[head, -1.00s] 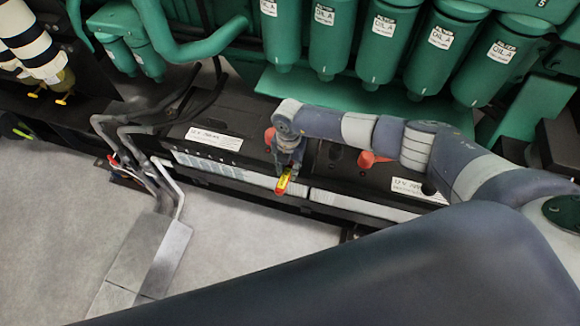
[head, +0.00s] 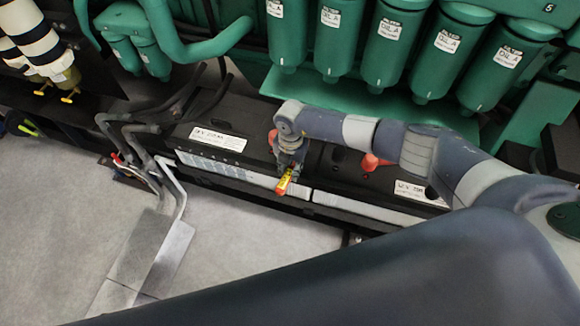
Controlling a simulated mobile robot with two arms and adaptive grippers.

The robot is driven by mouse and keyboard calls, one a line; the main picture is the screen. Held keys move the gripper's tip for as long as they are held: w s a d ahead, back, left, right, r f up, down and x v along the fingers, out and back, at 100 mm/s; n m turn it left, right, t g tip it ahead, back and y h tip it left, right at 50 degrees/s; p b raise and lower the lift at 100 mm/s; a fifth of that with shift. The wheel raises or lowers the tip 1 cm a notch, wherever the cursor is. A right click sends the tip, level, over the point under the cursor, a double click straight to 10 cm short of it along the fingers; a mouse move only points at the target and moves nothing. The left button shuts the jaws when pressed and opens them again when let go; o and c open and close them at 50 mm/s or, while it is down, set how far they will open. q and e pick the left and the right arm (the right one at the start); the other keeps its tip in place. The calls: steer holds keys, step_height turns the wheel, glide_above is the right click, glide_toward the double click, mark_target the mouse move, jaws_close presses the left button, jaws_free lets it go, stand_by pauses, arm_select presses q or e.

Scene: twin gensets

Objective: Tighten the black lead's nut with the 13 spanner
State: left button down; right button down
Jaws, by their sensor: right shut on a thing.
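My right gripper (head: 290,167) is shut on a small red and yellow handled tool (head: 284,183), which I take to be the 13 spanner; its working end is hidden. The gripper points down above the front edge of the batteries, near the gap between them. The left battery (head: 222,154) is black with a white label. The right battery (head: 390,177) is partly behind my right arm. Black leads (head: 190,100) run onto the left battery at its back. The black lead's nut cannot be made out. My left gripper is not in view.
Green filter canisters (head: 340,40) marked as oil hang behind the batteries. Red caps (head: 372,161) sit on the battery tops. Grey conduits (head: 150,165) and a metal floor duct (head: 150,250) stand at left. The grey floor (head: 245,235) in front is clear.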

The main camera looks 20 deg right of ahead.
steer(key=shift+w+a+r, duration=0.2)
steer(key=shift+a+r, duration=0.05)
steer(key=shift+a, duration=0.1)
steer(key=shift+s+d+n, duration=0.1)
steer(key=shift+d+n, duration=0.05)
steer(key=shift+n, duration=0.15)
steer(key=shift+d, duration=0.1)
steer(key=shift+s+d, duration=0.1)
steer(key=shift+s, duration=0.05)
steer(key=shift+d+n, duration=0.1)
steer(key=shift+n, duration=0.2)
steer(key=shift+s+d, duration=0.1)
steer(key=shift+s, duration=0.05)
steer(key=c, duration=2)
jaws_free()
steer(key=shift+f, duration=0.1)
jaws_close()
steer(key=shift+p, duration=0.3)
